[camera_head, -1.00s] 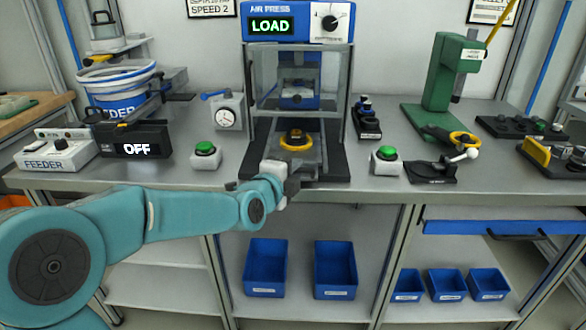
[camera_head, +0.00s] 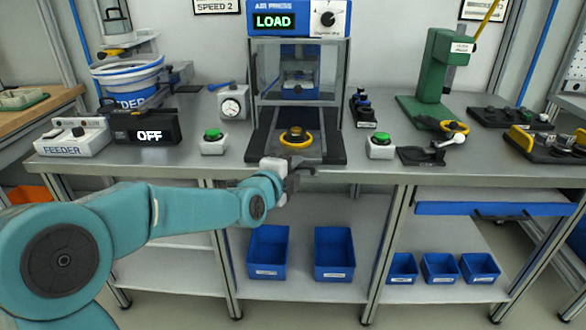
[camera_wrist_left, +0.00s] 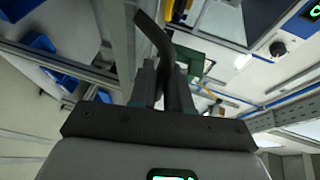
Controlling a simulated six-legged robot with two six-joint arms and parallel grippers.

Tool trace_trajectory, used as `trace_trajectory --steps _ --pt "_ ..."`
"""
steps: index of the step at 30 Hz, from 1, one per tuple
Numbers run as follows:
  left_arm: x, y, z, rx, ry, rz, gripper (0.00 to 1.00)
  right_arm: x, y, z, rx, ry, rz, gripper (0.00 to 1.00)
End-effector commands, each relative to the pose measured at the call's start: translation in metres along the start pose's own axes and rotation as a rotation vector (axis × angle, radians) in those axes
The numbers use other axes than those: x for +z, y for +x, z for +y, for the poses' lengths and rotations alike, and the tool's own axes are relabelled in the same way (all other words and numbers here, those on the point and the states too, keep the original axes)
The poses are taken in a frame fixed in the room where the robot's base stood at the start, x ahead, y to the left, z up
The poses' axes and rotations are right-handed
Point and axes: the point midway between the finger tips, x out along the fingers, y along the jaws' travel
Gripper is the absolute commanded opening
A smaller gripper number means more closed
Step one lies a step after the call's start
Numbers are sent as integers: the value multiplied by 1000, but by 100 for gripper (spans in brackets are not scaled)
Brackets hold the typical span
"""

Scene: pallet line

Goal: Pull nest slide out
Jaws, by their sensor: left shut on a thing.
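The nest slide (camera_head: 298,153) is a grey plate at the front of the air press (camera_head: 299,20). It carries a nest with a yellow ring and a dark centre (camera_head: 295,137), in front of the press frame. My left gripper (camera_head: 296,175) is at the slide's front end, just off the bench edge, and is shut. In the left wrist view a dark curved handle (camera_wrist_left: 156,40) runs between the shut fingers (camera_wrist_left: 162,85). The fingers partly hide the handle in the head view. My right gripper is not in view.
Green push buttons (camera_head: 213,139) and (camera_head: 379,144) stand either side of the press base. Blue bins (camera_head: 268,252) sit on the shelf below. Space before the bench edge looks free.

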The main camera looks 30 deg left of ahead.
Motion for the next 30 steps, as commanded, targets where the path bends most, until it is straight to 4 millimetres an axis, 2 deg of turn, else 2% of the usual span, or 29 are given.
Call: trace_trajectory --steps 3,4,5,23,26,30 --pt "-2 0 6 16 0 5 0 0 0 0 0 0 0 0" --pt "-2 0 6 17 0 5 20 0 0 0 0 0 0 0" --pt "-2 0 6 17 0 5 23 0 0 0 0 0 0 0" --pt "-2 -5 3 8 -1 3 23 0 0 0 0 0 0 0" --pt "-2 -14 2 7 -1 3 23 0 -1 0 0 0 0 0" --pt "-1 -44 0 4 0 2 23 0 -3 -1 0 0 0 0"
